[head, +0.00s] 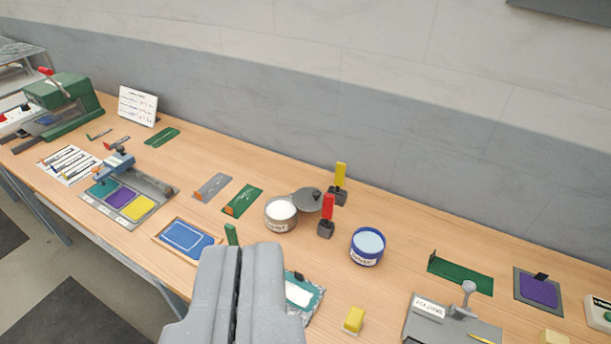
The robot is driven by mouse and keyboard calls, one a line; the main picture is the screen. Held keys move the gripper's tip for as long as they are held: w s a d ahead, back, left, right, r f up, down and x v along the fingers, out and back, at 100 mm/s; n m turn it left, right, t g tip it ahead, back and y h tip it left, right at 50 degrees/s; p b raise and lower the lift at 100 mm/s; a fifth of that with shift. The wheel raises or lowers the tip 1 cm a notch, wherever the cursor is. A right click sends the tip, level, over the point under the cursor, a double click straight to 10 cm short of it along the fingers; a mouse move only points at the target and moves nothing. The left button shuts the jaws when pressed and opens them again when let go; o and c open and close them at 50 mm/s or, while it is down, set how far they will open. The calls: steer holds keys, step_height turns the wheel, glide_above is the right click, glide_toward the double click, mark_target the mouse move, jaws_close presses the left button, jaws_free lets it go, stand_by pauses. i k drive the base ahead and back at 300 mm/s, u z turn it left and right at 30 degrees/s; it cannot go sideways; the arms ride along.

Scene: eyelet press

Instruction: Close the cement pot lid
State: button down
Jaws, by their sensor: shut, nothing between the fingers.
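The cement pot (280,218) is a small round brownish pot with a label on its front and white content showing at its open top. Its grey lid (308,200) is swung open behind and to the right of the pot, with a dark knob on it. My gripper (255,250) is shut and empty in the lower middle of the head view. In the picture it lies below the pot, apart from it. It partly hides a teal-edged item (303,293) beside it.
A red-tagged block (327,215) and a yellow-tagged block (339,185) stand just right of the lid. A blue pot (368,246) stands further right. A blue tray (187,238) lies to the left. A yellow block (353,320) lies near the front.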

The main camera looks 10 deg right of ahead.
mark_target(307, 199)
steer(key=i, duration=0.9)
